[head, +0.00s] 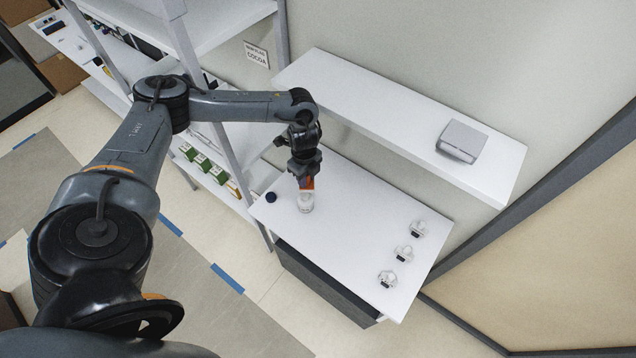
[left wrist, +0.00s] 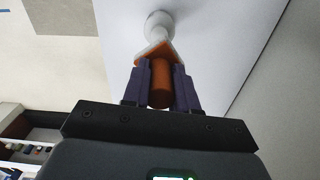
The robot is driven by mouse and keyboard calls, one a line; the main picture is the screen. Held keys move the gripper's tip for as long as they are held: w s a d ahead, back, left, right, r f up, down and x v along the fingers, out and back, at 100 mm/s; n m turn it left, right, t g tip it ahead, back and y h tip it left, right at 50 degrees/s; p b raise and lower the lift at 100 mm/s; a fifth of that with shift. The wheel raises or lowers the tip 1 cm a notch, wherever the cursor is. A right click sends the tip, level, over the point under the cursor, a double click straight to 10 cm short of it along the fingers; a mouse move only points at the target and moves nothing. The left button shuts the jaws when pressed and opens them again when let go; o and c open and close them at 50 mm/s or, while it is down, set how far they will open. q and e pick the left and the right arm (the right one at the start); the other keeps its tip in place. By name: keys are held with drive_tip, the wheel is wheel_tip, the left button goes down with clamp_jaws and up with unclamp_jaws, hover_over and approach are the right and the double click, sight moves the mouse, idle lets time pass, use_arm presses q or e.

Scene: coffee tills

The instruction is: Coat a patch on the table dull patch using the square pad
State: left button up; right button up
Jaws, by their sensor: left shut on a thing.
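My left gripper (head: 306,178) is shut on the orange grip of the square pad (left wrist: 160,84). The pad's orange head with a pale edge sticks out beyond the fingers in the left wrist view, and a small orange part shows in the head view. A whitish, clear-looking round container (head: 305,202) stands on the white table (head: 345,215) just below the pad; it also shows in the left wrist view (left wrist: 158,22). I cannot tell whether pad and container touch. I cannot make out a dull patch on the table. My right gripper is in neither view.
A small dark blue round thing (head: 270,197) lies near the table's left end. A white wall shelf (head: 400,125) with a grey box (head: 461,141) overhangs the back. The table's middle is clear.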

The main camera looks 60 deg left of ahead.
use_arm(q)
drive_tip(key=shift+s+a+f, duration=0.1)
drive_tip(key=shift+s+a, duration=0.05)
drive_tip(key=shift+a, duration=0.1)
drive_tip(key=shift+a+f+b, duration=0.15)
drive_tip(key=shift+f+b, duration=0.2)
drive_tip(key=shift+b, duration=0.05)
wheel_tip(320, 180, down, 5)
drive_tip(key=b, duration=0.5)
drive_tip(key=shift+f, duration=0.1)
drive_tip(key=shift+f, duration=0.5)
idle(0.9)
drive_tip(key=shift+s+f, duration=0.1)
idle(1.2)
drive_tip(key=shift+r+p, duration=0.55)
wheel_tip(320, 180, up, 6)
drive_tip(key=p, duration=0.6)
